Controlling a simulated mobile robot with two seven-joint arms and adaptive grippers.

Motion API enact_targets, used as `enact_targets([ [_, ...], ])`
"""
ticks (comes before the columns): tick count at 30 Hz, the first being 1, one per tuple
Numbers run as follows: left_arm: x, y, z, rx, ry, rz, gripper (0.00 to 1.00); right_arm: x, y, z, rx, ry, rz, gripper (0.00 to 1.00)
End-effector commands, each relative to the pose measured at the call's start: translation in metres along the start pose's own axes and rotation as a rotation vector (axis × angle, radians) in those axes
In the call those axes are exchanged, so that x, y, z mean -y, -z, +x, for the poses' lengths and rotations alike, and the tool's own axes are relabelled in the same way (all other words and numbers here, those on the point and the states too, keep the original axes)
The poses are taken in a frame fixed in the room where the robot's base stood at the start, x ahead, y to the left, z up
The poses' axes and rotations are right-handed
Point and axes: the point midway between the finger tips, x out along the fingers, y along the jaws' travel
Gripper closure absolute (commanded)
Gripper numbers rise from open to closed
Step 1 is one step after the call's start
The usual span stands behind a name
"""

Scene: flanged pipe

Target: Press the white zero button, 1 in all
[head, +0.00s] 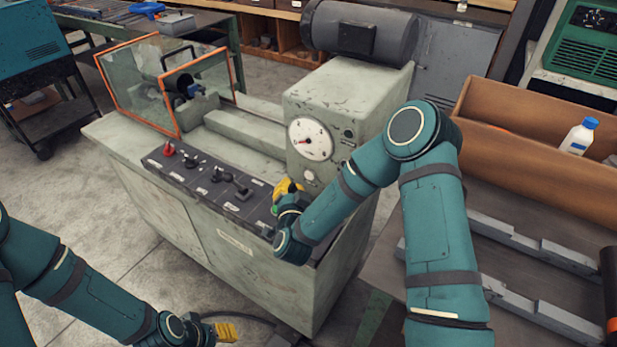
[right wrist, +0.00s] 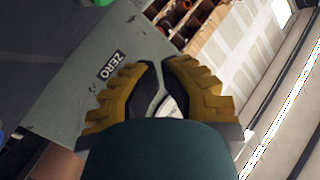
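The white zero button (head: 309,176) is a small pale round knob on the upright face of the grey-green machine, below the white dial (head: 310,139). My right gripper (head: 288,187), with yellow fingers, is close to the button, just below and left of it. In the right wrist view its fingertips (right wrist: 162,66) nearly meet, with nothing held. A white rounded patch shows between the fingers there; I cannot tell whether it is the button. A black ZERO label (right wrist: 110,65) is beside them. Contact with the button cannot be made out.
A dark control panel (head: 210,180) with a red knob and black levers runs along the machine's front. A clear guard with an orange frame (head: 170,90) covers its left end. A bench with a brown crate (head: 540,140) and metal bars stands at right.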

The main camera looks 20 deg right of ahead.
Motion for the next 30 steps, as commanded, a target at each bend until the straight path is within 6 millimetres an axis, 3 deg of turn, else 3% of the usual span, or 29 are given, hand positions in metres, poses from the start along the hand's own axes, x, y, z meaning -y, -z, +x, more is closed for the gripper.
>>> enact_targets([
  [9,0.002,0.000,0.005,0.000,0.000,0.000,0.53,0.010,-0.010,-0.018,0.000,0.001,0.001,1.00],
  [30,0.002,0.000,0.005,0.000,0.000,0.000,0.53,0.011,-0.010,-0.019,0.000,0.000,0.000,1.00],
])
